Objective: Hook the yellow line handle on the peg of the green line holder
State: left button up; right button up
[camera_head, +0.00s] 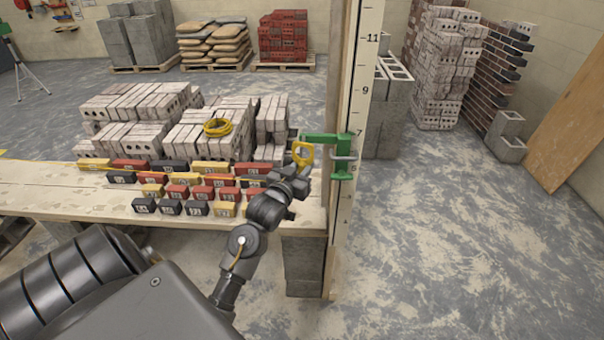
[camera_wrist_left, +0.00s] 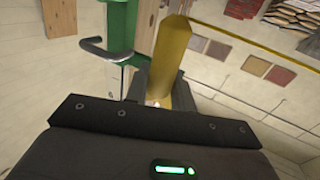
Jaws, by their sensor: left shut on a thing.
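The yellow line handle (camera_head: 302,154) is held upright in my left gripper (camera_head: 298,174), above the right end of the plank. In the left wrist view the handle (camera_wrist_left: 173,50) rises from between the fingers (camera_wrist_left: 152,92), which are shut on its lower part. The green line holder (camera_head: 322,139) is clamped on the upright wooden post, just right of the handle. A bent grey rod (camera_wrist_left: 108,51) sticks out of the holder in the left wrist view, left of the handle and apart from it. Whether handle and holder touch in the head view is unclear. My right gripper is out of view.
The numbered post (camera_head: 345,240) stands at the plank's right end. Several coloured blocks (camera_head: 185,192) stand in rows on the plank (camera_head: 60,195). A yellow line coil (camera_head: 218,127) lies on the brick stacks behind. A yellow line (camera_wrist_left: 250,43) runs right from the handle. Floor is free right of the post.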

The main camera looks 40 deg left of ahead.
pick_arm(q)
jog(key=w+a+f+b, duration=0.1)
jog(key=w+a+b, duration=0.2)
jog(key=w, duration=0.2)
jog(key=shift+a+f, duration=0.15)
jog(key=shift+a, duration=0.2)
dwell(0.3)
jog(key=shift+f, duration=0.1)
dwell(0.6)
jog(key=o, duration=1.6)
jog(key=shift+o, duration=0.2)
jog(key=o, duration=0.5)
